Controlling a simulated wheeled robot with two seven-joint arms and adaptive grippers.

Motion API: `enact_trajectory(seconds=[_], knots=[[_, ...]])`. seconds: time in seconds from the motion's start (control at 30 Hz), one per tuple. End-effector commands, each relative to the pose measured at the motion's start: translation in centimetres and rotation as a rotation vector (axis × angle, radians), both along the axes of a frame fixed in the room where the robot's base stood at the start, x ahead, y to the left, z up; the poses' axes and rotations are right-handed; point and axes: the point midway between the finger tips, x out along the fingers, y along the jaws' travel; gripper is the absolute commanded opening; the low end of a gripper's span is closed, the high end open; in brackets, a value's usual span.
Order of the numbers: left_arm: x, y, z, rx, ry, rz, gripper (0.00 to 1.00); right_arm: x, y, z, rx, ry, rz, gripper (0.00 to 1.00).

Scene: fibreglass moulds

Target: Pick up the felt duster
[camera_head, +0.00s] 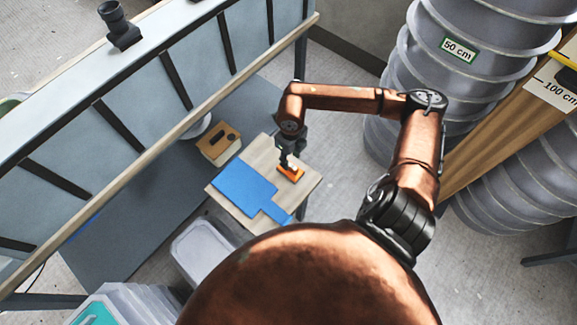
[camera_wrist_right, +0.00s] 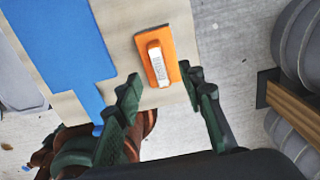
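An orange rectangular pad with a pale raised block on top, which looks like the felt duster (camera_head: 293,174), lies on a small light-wood table (camera_head: 238,209). My right gripper (camera_head: 286,163) is above the duster, pointing down. In the wrist view the right gripper's dark green fingers (camera_wrist_right: 161,77) stand apart, with nothing held between them. I cannot tell the exact height gap. My left gripper is not in view.
A blue sheet (camera_head: 240,186) covers part of the tabletop beside the duster. A wooden box (camera_head: 219,150) with dark slots stands behind the table. A grey bin (camera_head: 199,247) is at the front left. Large ribbed grey moulds (camera_head: 405,75) stand at right; a panelled wall (camera_head: 130,105) runs along the left.

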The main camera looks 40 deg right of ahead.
Motion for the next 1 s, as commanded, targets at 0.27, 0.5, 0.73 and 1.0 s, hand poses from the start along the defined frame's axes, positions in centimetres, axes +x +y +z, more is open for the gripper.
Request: enact_trajectory(seconds=[0.27, 0.5, 0.73, 1.0], knots=[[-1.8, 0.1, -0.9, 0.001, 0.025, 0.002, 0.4, -0.1, 0.0, -3.1, 0.002, 0.003, -0.001, 0.36], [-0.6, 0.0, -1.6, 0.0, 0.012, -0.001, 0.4, -0.1, -0.1, -5.7, 0.001, 0.001, -0.001, 0.36], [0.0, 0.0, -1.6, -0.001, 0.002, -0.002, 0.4, -0.1, -0.1, -5.6, 0.001, -0.001, -0.003, 0.34], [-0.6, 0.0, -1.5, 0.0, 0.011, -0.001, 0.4, -0.1, -0.1, -5.6, 0.001, -0.001, -0.003, 0.15]])
